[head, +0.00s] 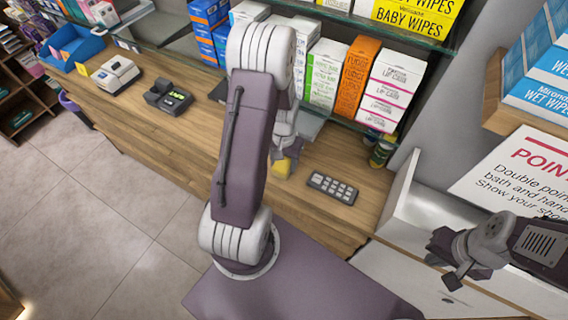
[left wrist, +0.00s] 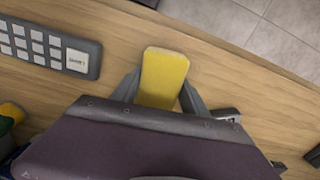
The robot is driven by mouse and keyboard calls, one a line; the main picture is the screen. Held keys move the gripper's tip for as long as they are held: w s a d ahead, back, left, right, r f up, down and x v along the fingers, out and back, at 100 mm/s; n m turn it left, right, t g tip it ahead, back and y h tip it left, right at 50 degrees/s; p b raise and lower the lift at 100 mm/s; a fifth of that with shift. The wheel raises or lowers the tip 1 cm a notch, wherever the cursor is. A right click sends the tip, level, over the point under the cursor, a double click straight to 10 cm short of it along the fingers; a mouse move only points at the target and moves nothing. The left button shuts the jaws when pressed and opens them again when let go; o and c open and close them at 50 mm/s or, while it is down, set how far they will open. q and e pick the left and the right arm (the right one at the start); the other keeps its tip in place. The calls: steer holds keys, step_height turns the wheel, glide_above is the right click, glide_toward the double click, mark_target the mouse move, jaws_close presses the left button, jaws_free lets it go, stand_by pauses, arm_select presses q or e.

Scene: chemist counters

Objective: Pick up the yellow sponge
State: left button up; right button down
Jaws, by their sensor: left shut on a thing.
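The yellow sponge (head: 281,167) is at the wooden counter, partly hidden behind my left arm in the head view. In the left wrist view the sponge (left wrist: 163,77) sits between the two fingers of my left gripper (left wrist: 160,95), which is shut on it. Whether the sponge is lifted clear of the counter I cannot tell. My left gripper (head: 284,160) is mostly hidden by its own arm in the head view. My right gripper (head: 456,262) is at the lower right, away from the sponge, and its jaws are not clear.
A grey keypad (head: 332,188) lies on the counter (head: 313,160) right of the sponge. A green-and-yellow jar (head: 382,152) stands near the wall. A card terminal (head: 170,98) is further left. Boxed goods (head: 325,75) fill the glass shelf above. The counter's front edge is close.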

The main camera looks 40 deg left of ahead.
mark_target(284, 161)
arm_select(q)
step_height(284, 161, up, 10)
steer(key=shift+r, duration=0.1)
